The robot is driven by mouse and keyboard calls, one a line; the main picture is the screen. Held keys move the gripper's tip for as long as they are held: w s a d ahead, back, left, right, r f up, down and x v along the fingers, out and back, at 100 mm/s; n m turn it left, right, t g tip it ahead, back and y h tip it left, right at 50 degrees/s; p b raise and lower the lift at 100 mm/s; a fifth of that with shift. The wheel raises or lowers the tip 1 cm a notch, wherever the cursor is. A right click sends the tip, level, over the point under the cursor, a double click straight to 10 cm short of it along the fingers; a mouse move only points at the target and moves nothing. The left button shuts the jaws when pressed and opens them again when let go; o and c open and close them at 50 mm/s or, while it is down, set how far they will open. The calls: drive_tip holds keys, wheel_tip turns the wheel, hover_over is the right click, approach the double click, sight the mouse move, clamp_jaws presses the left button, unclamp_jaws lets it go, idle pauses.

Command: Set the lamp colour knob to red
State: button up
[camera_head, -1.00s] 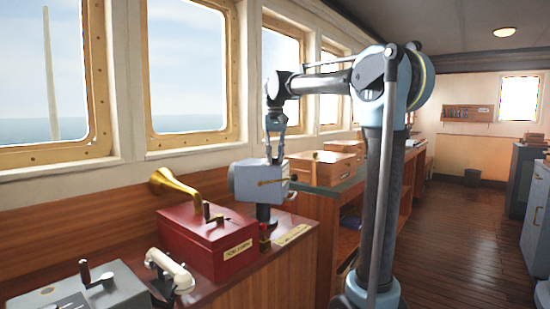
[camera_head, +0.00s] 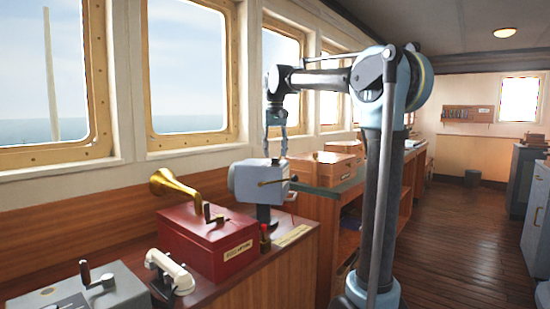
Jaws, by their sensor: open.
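The lamp appears to be the pale grey housing (camera_head: 247,183) on a short dark post at the back of the wooden console. A thin brass-coloured lever (camera_head: 270,183) crosses its near face, with a dark end at the right. I cannot make out which part is the colour knob, or its setting. My gripper (camera_head: 275,155) points down just above the lamp's top right, fingers apart and empty. Whether a finger touches the lamp is unclear. A small dark piece with a red part (camera_head: 265,238) stands on the console by the lamp's post.
A red box with a brass horn (camera_head: 205,240) stands left of the lamp. A white handset (camera_head: 170,270) and a grey lever box (camera_head: 85,290) are nearer. Wooden boxes (camera_head: 325,170) lie beyond on a counter.

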wheel_tip(320, 180, up, 10)
drive_tip(key=shift+f, duration=0.15)
idle(0.6)
drive_tip(key=s+d+f+m+t, duration=0.1)
drive_tip(key=s+d+f, duration=0.6)
drive_tip(key=f, duration=0.2)
drive_tip(key=s+d+f, duration=0.8)
drive_tip(key=f, duration=0.2)
drive_tip(key=s+d+f, duration=0.2)
drive_tip(key=s+f, duration=0.3)
drive_tip(key=f, duration=0.4)
drive_tip(key=s+d+f, duration=0.2)
drive_tip(key=s+f, duration=0.4)
drive_tip(key=f, duration=0.3)
drive_tip(key=s+d+f+m+t, duration=0.1)
drive_tip(key=s+d+f, duration=0.1)
drive_tip(key=s+f, duration=0.4)
wheel_tip(320, 180, down, 3)
drive_tip(key=shift+d+r, duration=0.1)
drive_tip(key=shift+d, duration=0.15)
drive_tip(key=shift+w, duration=0.1)
drive_tip(key=shift+w+f, duration=0.25)
drive_tip(key=shift+w, duration=0.2)
